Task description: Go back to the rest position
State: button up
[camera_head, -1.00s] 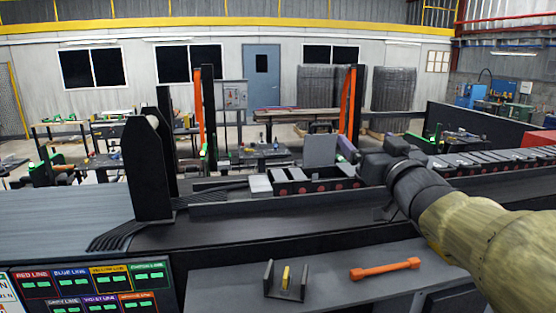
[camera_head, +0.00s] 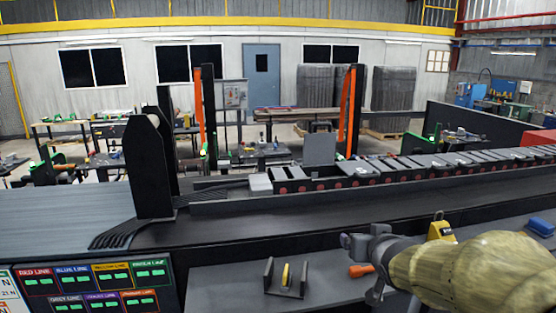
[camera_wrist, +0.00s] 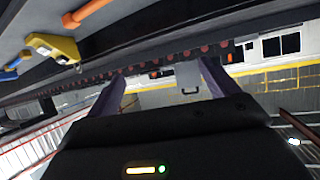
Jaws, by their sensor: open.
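My gripper (camera_head: 352,243) is in the lower right of the head view, above the front work surface and in front of the drag chain. It is open and appears empty. Its two purple fingers (camera_wrist: 163,92) stand apart in the wrist view with nothing between them but background. The drag chain (camera_head: 400,168) lies in its long channel along the bench, its links in a row with reddish round marks on the side. My gripper is apart from it.
An orange tool (camera_head: 360,271) lies on the front shelf (camera_head: 225,290), partly hidden by my arm. A grey bracket with a yellow piece (camera_head: 286,276) stands to its left. A yellow object (camera_head: 441,230) and a blue object (camera_head: 540,226) lie at right. A black upright (camera_head: 149,168) stands at left.

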jog(key=s+a+f+n+g, duration=0.1)
jog(key=s+a+f+g, duration=0.1)
jog(key=s+f+g, duration=0.55)
jog(key=s+a+f+g, duration=0.3)
jog(key=s+f, duration=0.7)
jog(key=f, duration=0.2)
notch_tip(320, 180, down, 9)
jog(key=b, duration=1)
jog(key=shift+d+f+y, duration=0.2)
jog(key=shift+y, duration=0.1)
jog(key=shift+t, duration=0.25)
